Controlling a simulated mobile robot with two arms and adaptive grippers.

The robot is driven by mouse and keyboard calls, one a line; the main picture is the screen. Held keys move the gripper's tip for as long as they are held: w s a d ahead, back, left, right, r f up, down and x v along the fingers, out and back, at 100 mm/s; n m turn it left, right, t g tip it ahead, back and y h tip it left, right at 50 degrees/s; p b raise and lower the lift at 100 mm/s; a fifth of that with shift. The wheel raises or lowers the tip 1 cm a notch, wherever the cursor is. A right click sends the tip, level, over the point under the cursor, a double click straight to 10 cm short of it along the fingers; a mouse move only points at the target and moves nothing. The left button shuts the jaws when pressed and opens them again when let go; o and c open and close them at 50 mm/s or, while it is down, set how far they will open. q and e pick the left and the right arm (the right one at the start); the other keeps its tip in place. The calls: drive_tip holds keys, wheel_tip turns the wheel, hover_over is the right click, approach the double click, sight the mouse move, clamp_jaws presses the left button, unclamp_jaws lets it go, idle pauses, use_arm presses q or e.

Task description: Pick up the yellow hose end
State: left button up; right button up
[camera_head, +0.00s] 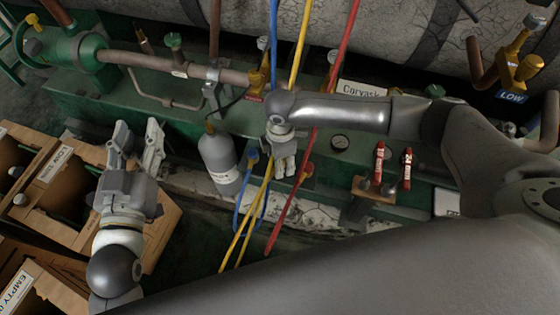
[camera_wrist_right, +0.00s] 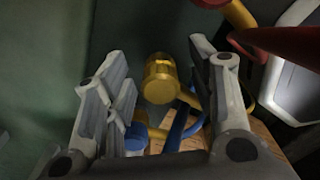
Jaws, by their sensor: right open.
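The yellow hose (camera_head: 299,45) hangs down past my right arm, and its lower lengths (camera_head: 247,215) show below the right gripper. My right gripper (camera_head: 285,168) points down beside the hoses. In the right wrist view its fingers (camera_wrist_right: 150,80) are open, with a yellow cylindrical fitting (camera_wrist_right: 160,80) in the gap; it looks like the yellow hose end. I cannot tell whether a finger touches it. In the head view the gripper largely hides this spot. My left gripper (camera_head: 138,142) is open and empty above the cardboard boxes.
A blue hose (camera_head: 238,218) and a red hose (camera_head: 290,208) hang close by on either side. A grey cylinder (camera_head: 219,160) stands left of the right gripper. Cardboard boxes (camera_head: 165,222) fill the lower left.

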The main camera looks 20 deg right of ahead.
drive_tip(key=c, duration=1.1)
drive_tip(key=shift+c, duration=0.2)
drive_tip(key=shift+r, duration=0.15)
